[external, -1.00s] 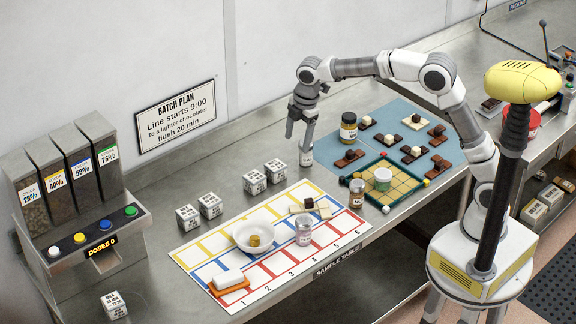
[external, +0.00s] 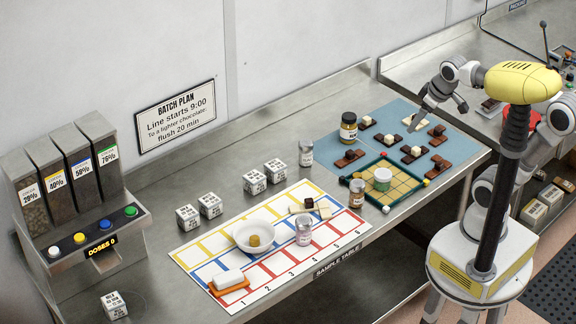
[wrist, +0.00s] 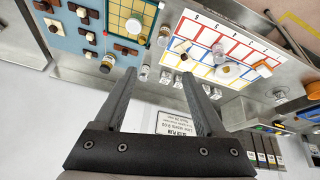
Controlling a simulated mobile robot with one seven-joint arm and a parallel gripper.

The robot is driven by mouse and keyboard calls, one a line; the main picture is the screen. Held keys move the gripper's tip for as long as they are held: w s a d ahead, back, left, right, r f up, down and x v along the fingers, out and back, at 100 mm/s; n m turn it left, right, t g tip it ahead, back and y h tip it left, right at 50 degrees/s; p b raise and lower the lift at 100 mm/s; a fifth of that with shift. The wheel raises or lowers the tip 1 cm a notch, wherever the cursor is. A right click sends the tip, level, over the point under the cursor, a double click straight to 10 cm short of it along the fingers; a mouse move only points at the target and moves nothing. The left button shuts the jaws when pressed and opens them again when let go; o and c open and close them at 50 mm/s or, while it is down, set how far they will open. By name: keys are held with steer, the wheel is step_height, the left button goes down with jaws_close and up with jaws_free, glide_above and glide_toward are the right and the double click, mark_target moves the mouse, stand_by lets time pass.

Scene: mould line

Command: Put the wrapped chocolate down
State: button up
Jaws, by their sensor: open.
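I cannot pick out a wrapped chocolate for certain. A small gold-brown piece (external: 254,241) lies in the white bowl (external: 240,236) on the numbered sheet (external: 200,262); whether it is wrapped is too small to tell. My gripper (external: 437,118) is raised at the right, in front of the far end of the blue mat in the external view. In the wrist view my gripper (wrist: 160,72) shows two fingers spread apart with nothing between them. A glass jar with a pale lid (external: 306,154) stands upright on bare steel, left of the blue mat, clear of my gripper.
The blue mat (external: 334,144) carries several dark and white chocolate pieces, a dark-lidded jar (external: 348,128) and a green-edged board (external: 405,190). Several white printed cubes (external: 275,171) stand behind the sheet. A dispenser (external: 75,200) is at the left.

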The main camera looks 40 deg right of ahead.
steer(key=s+m, duration=0.1)
steer(key=s+d+f+m, duration=0.1)
steer(key=s, duration=0.1)
steer(key=s+d+f+m, duration=0.1)
steer(key=s, duration=0.1)
steer(key=shift+f+t, duration=0.25)
steer(key=shift+t, duration=0.05)
steer(key=shift+f, duration=0.1)
step_height(320, 180, down, 41)
steer(key=b, duration=4.1)
